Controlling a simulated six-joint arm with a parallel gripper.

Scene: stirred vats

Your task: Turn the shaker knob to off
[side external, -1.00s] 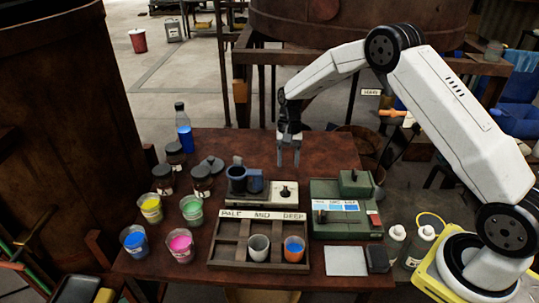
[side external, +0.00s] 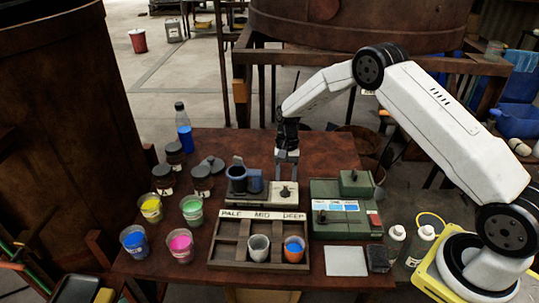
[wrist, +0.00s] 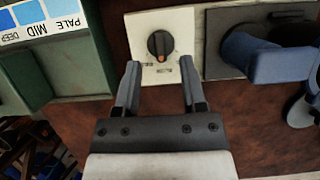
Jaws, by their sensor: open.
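The shaker (side external: 262,198) is a low device with a dark platform on its left and a cream panel on its right. Its knob (side external: 284,192) sits on that panel. In the wrist view the knob (wrist: 160,45) is black and round with an orange mark at its lower edge, on the cream panel (wrist: 182,20). Small print near the mark is too small to read. My gripper (side external: 287,176) points down just over the panel. In the wrist view my gripper (wrist: 160,80) is open and empty, its fingers either side of the knob's line and apart from it.
A blue-grey mug (side external: 254,183) stands on the shaker platform. A green box (side external: 345,222) with blue swatches stands to the right. A PALE, MID, DEEP rack (side external: 230,252) with two cups is in front. Paint cups and jars stand left.

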